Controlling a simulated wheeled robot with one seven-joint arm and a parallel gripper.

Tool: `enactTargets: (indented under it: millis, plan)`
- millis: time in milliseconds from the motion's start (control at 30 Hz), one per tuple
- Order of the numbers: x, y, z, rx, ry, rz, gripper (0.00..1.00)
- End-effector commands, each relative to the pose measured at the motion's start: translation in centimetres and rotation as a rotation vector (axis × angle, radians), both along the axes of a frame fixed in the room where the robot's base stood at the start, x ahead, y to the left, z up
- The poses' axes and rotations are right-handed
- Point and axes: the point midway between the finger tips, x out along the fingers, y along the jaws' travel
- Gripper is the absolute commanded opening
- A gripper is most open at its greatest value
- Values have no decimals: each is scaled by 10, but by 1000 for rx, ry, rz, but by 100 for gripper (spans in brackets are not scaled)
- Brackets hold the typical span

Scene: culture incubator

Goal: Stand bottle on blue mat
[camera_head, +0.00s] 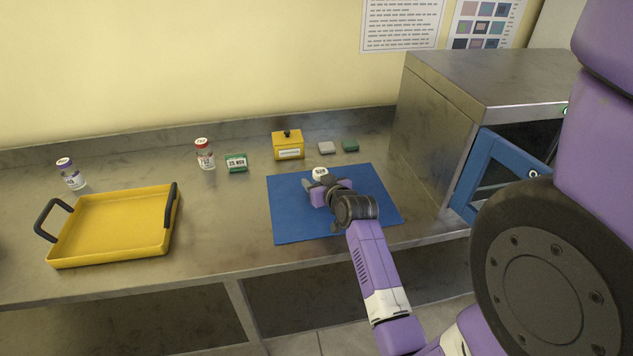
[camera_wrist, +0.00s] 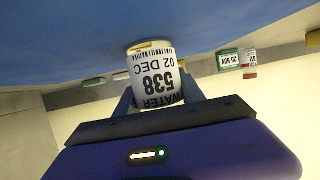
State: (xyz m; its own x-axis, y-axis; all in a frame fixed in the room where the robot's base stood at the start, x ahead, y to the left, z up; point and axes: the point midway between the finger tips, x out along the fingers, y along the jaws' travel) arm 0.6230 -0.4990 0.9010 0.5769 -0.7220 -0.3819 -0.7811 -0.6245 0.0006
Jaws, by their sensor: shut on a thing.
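The bottle (camera_wrist: 153,78) has a white label reading WATER, 538 and 02 DEC, with a yellow patch at the end nearest the mat. My gripper (camera_wrist: 157,92) is shut on it, with one blue finger on each side. In the head view the bottle's white top (camera_head: 320,173) shows just beyond my gripper (camera_head: 318,190), over the blue mat (camera_head: 290,222). The bottle looks about upright. Its lower part is hidden in the head view, and I cannot tell whether its base touches the mat.
A yellow tray (camera_head: 115,228) and a purple-capped bottle (camera_head: 71,174) are at left.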

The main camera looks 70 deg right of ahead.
Motion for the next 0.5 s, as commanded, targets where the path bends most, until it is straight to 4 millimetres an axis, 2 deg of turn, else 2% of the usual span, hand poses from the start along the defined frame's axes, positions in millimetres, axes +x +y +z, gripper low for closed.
enactTargets:
  millis: [33,67,133,167,500]
  plan:
    - [0,0,0,0,0,0,0]
    - [0,0,0,1,1,0,52]
    - [0,0,0,1,1,0,66]
    - [0,0,0,1,1,0,68]
    - [-1,1,1,1,1,0,68]
